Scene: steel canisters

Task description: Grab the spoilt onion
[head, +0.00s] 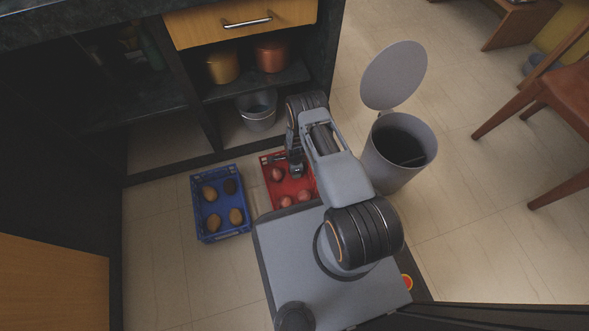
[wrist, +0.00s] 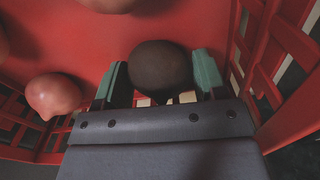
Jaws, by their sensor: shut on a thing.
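The spoilt onion (wrist: 160,66) is a dark brown, round bulb in the wrist view. My gripper (wrist: 156,76) is shut on it, with one green-padded finger on each side. The gripper (head: 297,168) is down at the red crate (head: 266,159) in the head view, and it hides the dark onion there. The red crate's wall (wrist: 290,40) rises close on the right in the wrist view. A pinkish-red onion (wrist: 54,95) lies to the left of the gripper, apart from it. Several such onions (head: 285,201) show in the crate in the head view.
A blue crate (head: 222,238) with brown potatoes (head: 236,216) and one dark one (head: 229,186) stands left of the red crate. A grey bin (head: 392,178) with its lid (head: 394,75) up stands to the right. A bucket (head: 257,112) sits under the shelf.

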